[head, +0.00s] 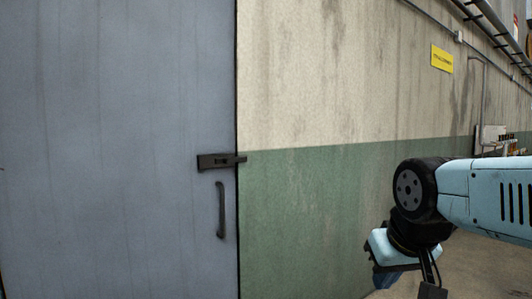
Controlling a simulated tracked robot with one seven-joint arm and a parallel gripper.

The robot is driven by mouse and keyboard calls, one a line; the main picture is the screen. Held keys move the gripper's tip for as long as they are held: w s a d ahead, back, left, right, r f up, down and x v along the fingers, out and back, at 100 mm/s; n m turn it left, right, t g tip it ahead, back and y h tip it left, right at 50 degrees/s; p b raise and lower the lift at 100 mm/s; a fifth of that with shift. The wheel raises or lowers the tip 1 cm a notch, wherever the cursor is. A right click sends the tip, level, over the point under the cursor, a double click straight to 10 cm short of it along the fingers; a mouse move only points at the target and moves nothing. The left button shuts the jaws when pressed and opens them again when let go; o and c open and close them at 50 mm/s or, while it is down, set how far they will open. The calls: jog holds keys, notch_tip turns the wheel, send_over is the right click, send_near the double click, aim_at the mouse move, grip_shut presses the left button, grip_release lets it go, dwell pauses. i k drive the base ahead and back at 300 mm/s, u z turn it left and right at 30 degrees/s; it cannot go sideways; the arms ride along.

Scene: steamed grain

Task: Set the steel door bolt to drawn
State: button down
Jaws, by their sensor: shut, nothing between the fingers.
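The steel door bolt (214,161) is a dark flat plate with a bar, mounted level on the grey-blue door (120,120) near its right edge. Its bar reaches right, past the door's edge and over the start of the wall. A small knob or slot shows on it, too small to make out. My gripper (432,289) hangs at the lower right, cut by the bottom edge of the head view. It is shut and empty, well to the right of the bolt and lower in the picture, touching nothing I can see. Its fingertips are not clearly visible.
A dark vertical pull handle (220,210) is on the door just below the bolt. The wall (310,210) is beige above and green below. A yellow sign (442,58) and pipes are farther along it. The space before the door looks clear.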

aim_at(228, 161)
jog(key=z, duration=0.25)
jog(key=i, duration=1.75)
jog(key=u, duration=0.6)
jog(key=k, duration=0.9)
jog(key=u, duration=0.2)
jog(key=i, duration=0.9)
jog(key=z, duration=0.1)
